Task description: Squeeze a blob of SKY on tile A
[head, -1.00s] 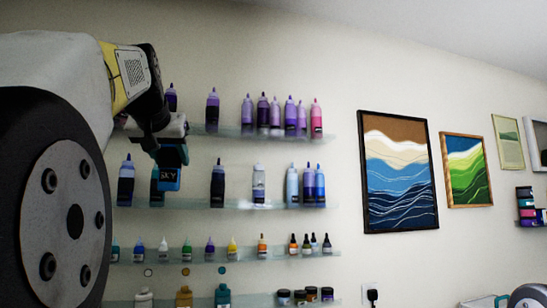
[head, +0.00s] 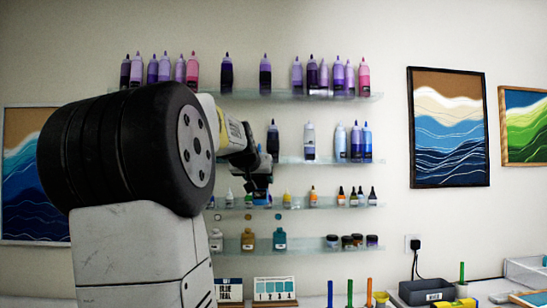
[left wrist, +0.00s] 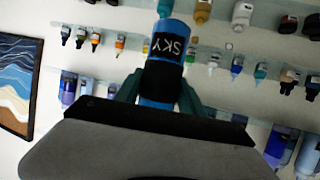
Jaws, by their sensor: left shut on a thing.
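My left gripper (head: 260,184) is in front of the wall shelves in the head view, partly hidden by my own arm. It is shut on the SKY bottle (head: 262,199), which shows only as a small blue and dark shape there. In the left wrist view the SKY bottle (left wrist: 168,47) is blue with a black label, and its white lettering appears upside down. The green fingers of my left gripper (left wrist: 160,92) close on its two sides. Tile A cannot be made out, and my right gripper is not in view.
Glass shelves (head: 310,95) with several bottles line the wall. Most of the worktop is outside the head view.

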